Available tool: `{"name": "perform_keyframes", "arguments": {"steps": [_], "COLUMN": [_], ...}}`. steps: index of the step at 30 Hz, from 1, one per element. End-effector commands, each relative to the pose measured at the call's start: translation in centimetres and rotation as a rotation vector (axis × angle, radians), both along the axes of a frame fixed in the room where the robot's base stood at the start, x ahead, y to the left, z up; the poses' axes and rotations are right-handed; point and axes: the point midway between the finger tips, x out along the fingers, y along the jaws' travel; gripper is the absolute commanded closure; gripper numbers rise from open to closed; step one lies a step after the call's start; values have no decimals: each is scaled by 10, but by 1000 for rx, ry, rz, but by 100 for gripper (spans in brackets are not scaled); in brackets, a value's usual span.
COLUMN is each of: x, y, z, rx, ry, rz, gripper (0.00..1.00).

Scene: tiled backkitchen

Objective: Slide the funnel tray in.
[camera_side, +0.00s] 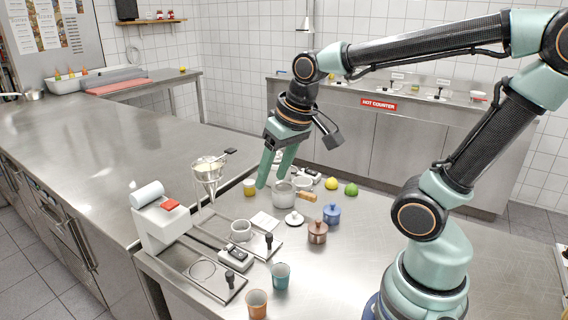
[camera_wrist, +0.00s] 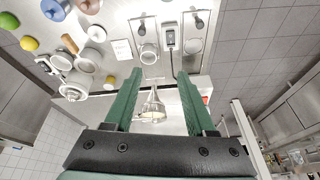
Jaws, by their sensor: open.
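Two flat metal trays with upright black knobs extend from a white machine (camera_side: 162,222); I cannot tell for certain which is the funnel tray. The far tray (camera_side: 258,252) carries a white cup (camera_side: 240,231), which also shows in the wrist view (camera_wrist: 148,54). The near tray (camera_side: 222,292) has a round ring and looks empty; its knob (camera_wrist: 198,22) shows in the wrist view.
A control box (camera_side: 235,258) sits between the trays. A steel pot (camera_side: 284,194), a white lid (camera_side: 294,218), brown pot (camera_side: 317,232) and blue pot (camera_side: 332,213) stand to the right. Orange (camera_side: 257,304) and teal (camera_side: 280,276) cups stand near the front. The right tabletop is clear.

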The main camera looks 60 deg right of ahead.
Motion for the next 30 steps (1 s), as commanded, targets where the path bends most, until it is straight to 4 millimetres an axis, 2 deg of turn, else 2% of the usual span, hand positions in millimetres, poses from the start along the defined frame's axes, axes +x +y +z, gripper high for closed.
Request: {"name": "perform_keyframes", "arguments": {"steps": [7,15,23,30], "x": [30,47,49,48], "y": [-24,-43,-46,-46], "z": [-36,-72,-87,-127], "rx": [76,114,118,117], "ry": [191,323,346,349], "rz": [-298,-527,-569,-567], "gripper": [44,44,44,44]}}
